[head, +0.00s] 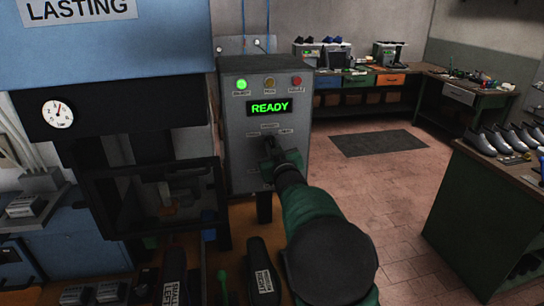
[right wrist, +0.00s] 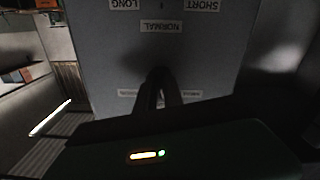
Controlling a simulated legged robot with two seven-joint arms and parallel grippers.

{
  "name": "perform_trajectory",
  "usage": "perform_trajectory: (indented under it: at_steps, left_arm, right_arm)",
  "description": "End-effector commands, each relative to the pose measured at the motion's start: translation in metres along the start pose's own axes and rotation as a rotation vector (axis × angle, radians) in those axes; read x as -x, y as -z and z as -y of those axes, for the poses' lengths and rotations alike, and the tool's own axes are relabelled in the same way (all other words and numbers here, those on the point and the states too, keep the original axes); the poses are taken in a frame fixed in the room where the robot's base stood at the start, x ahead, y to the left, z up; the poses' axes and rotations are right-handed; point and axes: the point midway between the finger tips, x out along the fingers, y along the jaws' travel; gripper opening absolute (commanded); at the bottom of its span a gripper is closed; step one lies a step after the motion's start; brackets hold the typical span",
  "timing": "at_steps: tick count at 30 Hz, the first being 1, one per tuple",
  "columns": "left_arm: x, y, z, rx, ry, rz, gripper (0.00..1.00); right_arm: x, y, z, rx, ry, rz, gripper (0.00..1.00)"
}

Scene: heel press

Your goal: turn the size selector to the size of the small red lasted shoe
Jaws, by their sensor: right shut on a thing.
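The grey control box (head: 240,150) stands right of the press, with a lit READY display (head: 269,106). My right gripper (head: 270,158) is at its front face, shut on a selector knob that its fingers and arm hide. In the right wrist view the gripper's dark fingers (right wrist: 160,88) reach to the box face. Upside-down labels there read LONG (right wrist: 125,4), NORMAL (right wrist: 161,27) and SHORT (right wrist: 201,6). The labels beside the fingers are too blurred to read, and the knob's setting is hidden. I cannot make out a red lasted shoe. My left gripper is not in view.
The blue LASTING press (head: 125,50) with a dial gauge (head: 57,113) and dark guard stands at left. Black labelled pieces (head: 263,270) lie on the bench below. A green bench (head: 480,225) with shoes is at right.

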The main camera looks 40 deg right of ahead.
Motion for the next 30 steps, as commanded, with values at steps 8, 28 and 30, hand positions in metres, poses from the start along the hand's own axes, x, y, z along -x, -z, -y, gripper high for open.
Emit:
perform_trajectory:
  at_steps: [8,28,30]
  left_arm:
    - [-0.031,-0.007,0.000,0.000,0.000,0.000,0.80]
    - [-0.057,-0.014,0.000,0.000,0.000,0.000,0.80]
    - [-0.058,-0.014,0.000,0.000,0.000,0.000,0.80]
  right_arm:
    - [0.000,-0.011,0.004,0.253,0.005,0.013,0.00]
    - [0.000,-0.008,0.003,0.553,0.008,0.015,0.00]
    - [0.000,-0.007,0.003,0.557,0.008,0.015,0.00]
